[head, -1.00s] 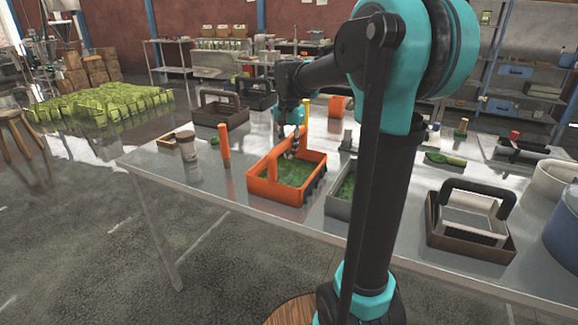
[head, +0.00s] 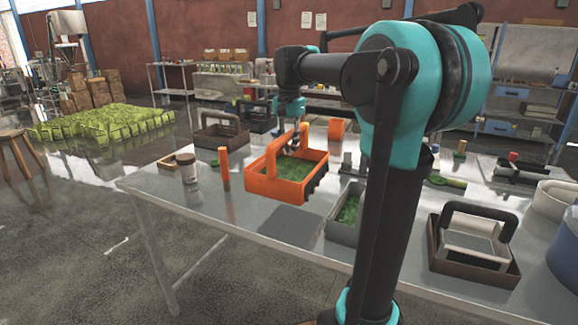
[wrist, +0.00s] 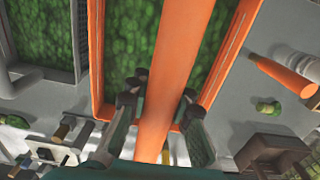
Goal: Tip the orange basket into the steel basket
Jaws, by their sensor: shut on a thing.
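The orange basket (head: 262,184) holds green leafy stuff and hangs above the table, roughly level, with a shadow on the tabletop below it. My gripper (head: 298,146) is shut on its orange handle; in the wrist view the fingers (wrist: 160,112) close around the handle bar (wrist: 172,75) from both sides. The grey steel basket (head: 342,232) stands on the table just right of the orange basket, partly hidden behind my arm. It also holds some green stuff. Its rim shows at the left of the wrist view (wrist: 62,76).
On the steel table (head: 190,210), an orange cylinder (head: 223,168) and a brown-and-white jar (head: 189,170) stand left of the orange basket. A dark basket (head: 221,138) is behind. A brown basket (head: 470,270) stands at the right. The front-left tabletop is clear.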

